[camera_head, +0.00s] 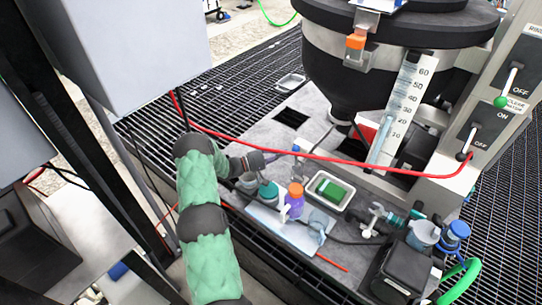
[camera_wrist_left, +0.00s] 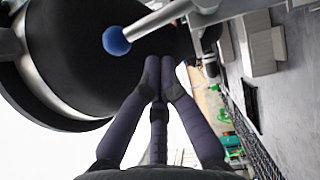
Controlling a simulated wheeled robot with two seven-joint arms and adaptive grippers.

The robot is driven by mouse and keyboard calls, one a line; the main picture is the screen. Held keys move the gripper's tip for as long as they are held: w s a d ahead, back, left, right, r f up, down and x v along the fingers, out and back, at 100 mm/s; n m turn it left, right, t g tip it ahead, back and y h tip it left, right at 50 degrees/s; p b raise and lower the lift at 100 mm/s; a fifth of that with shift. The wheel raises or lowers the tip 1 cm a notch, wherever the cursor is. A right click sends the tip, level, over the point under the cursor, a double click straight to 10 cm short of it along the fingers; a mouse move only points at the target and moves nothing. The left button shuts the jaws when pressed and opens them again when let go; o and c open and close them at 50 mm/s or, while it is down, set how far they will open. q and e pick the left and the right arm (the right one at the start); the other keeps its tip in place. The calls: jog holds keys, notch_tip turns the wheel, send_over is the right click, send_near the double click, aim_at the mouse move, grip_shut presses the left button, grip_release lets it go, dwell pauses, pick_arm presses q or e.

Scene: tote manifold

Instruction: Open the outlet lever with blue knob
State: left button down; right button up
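The blue knob (camera_wrist_left: 117,40) is a small ball on the end of a grey metal lever (camera_wrist_left: 165,15) in the left wrist view. The lever runs from the knob to the upper right. In the head view the small blue knob (camera_head: 296,148) shows just right of my left gripper (camera_head: 268,160). My left gripper's dark fingers (camera_wrist_left: 163,62) come together at their tips, with nothing seen between them. In the wrist view the knob is above and left of the fingertips, apart from them in the picture. My right gripper is in neither view.
The black hopper (camera_head: 350,85) stands behind the lever. A red cable (camera_head: 340,160) crosses close to my gripper. Below are an orange-capped purple bottle (camera_head: 294,200), a tray with a green item (camera_head: 331,190) and a black box (camera_head: 402,270). A switch panel (camera_head: 490,110) stands right.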

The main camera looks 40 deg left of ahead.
aim_at(296, 158)
pick_arm(q)
jog(key=shift+w+d+r, duration=0.1)
jog(key=shift+w+d, duration=0.15)
jog(key=shift+d, duration=0.5)
jog(key=shift+w+d+r+m+g+y, duration=0.15)
jog(key=shift+d+m+g, duration=0.1)
jog(key=shift+d+m, duration=0.15)
jog(key=shift+s+d+r+m+g+y, duration=0.15)
jog(key=shift+d+m+g, duration=0.15)
jog(key=shift+d, duration=0.15)
jog(key=shift+w, duration=0.1)
